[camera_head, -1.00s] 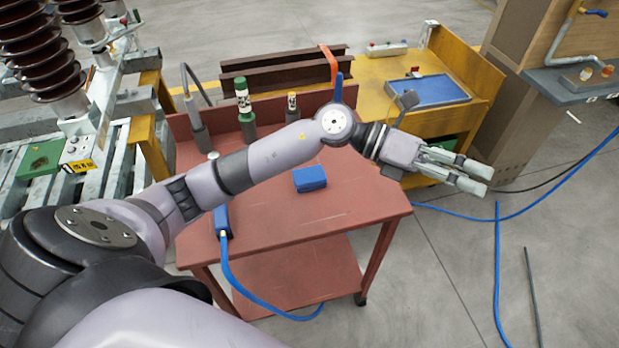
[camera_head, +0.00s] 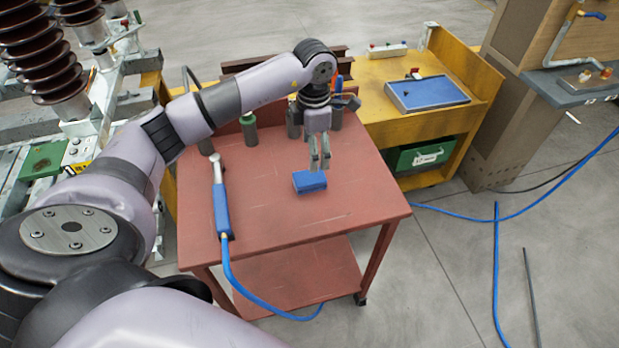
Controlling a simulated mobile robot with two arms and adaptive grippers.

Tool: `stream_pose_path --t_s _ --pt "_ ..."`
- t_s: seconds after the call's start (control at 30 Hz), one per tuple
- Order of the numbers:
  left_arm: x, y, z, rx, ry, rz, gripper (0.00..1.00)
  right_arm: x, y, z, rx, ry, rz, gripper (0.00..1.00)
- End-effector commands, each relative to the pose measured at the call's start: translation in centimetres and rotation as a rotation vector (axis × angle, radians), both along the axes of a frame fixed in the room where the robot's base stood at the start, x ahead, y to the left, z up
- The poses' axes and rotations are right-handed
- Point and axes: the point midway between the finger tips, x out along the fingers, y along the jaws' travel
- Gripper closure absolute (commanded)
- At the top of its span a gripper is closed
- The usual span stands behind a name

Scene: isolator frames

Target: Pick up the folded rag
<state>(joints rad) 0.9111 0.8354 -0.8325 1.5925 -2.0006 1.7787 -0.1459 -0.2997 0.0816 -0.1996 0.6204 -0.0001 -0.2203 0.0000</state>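The folded rag (camera_head: 310,183) is a small blue block-like bundle lying on the red top of the cart (camera_head: 270,215), right of its middle. My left gripper (camera_head: 319,170) points down at the rag, its fingertips just above or at the rag's far edge. A gap shows between its two fingers, so it looks open; nothing is seen between them. Whether the tips touch the rag cannot be told. My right gripper is not in view.
A blue-handled tool (camera_head: 222,210) with a hose lies left of the rag. Green-topped bottle (camera_head: 249,129) and other containers stand at the cart's back, partly behind my arm. A yellow bench (camera_head: 375,75) with a blue tray (camera_head: 428,93) adjoins. The cart's front is clear.

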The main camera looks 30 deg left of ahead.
Motion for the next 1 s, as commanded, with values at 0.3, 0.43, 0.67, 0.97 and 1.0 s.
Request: stream_pose_path --t_s 0.3,0.43,0.67,0.97,1.0 --pt "0.0 -0.1 -5.1 -0.002 0.001 -0.001 0.28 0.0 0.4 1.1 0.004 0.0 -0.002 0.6" --pt "0.0 0.0 -5.8 -0.002 0.001 -0.001 0.28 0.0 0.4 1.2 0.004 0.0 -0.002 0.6" --pt "0.2 0.3 -8.9 -0.002 0.003 0.001 0.28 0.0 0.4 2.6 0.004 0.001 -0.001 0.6" --pt "0.3 0.3 -10.8 -0.002 -0.001 -0.001 0.28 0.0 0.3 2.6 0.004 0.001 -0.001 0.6" --pt "0.3 0.3 -10.8 -0.002 -0.001 -0.001 0.28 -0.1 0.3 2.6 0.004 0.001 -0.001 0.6"
